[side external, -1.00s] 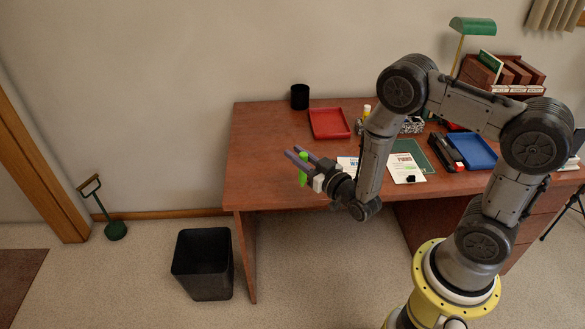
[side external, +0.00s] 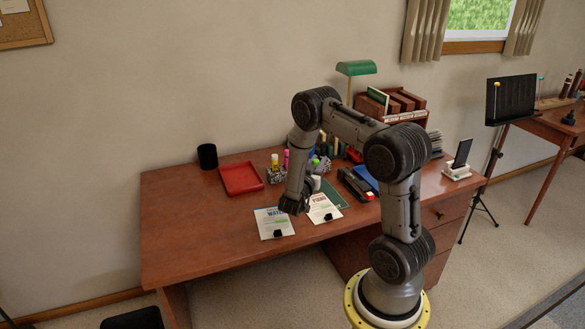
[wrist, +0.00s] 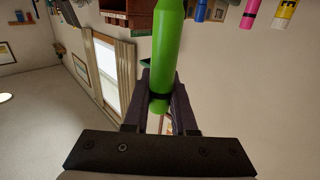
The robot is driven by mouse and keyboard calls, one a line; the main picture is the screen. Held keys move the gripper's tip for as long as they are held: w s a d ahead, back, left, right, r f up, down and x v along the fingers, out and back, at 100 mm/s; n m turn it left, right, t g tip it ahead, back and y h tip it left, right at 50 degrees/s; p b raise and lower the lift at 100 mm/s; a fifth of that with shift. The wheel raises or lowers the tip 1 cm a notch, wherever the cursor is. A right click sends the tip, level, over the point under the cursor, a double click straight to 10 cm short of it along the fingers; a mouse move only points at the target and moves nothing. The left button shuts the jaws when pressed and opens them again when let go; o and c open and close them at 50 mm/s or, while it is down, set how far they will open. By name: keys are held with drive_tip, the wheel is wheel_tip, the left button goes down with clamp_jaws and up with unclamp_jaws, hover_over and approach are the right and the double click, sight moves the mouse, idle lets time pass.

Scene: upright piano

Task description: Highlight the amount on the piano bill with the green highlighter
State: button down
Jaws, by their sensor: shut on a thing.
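The piano bill (side external: 323,209) lies near the desk's front edge with a dark clip or weight at its bottom. A small greenish patch shows on it, too small to read. My gripper (wrist: 162,98) is shut on the green highlighter (wrist: 167,45), which stands between the fingers in the wrist view. In the side view my wrist is over the gap between the piano bill and the water bill (side external: 272,224). My arm hides the fingers there, so I cannot tell the highlighter's tip or its distance from the paper.
A red tray (side external: 241,178) and a black cup (side external: 207,156) stand at the left. Pens stand behind my wrist; pink (wrist: 251,14) and yellow (wrist: 284,14) ones show in the wrist view. A green-shaded lamp (side external: 356,68) is behind. The desk's left part is clear.

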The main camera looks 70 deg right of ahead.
drive_tip(key=f, duration=0.5)
drive_tip(key=s+d+f, duration=0.1)
drive_tip(key=f, duration=0.2)
drive_tip(key=shift+s+f, duration=0.1)
drive_tip(key=shift+s+d, duration=1.2)
drive_tip(key=shift+d, duration=0.05)
drive_tip(key=w+a, duration=0.3)
wheel_tip(320, 180, up, 8)
idle(0.3)
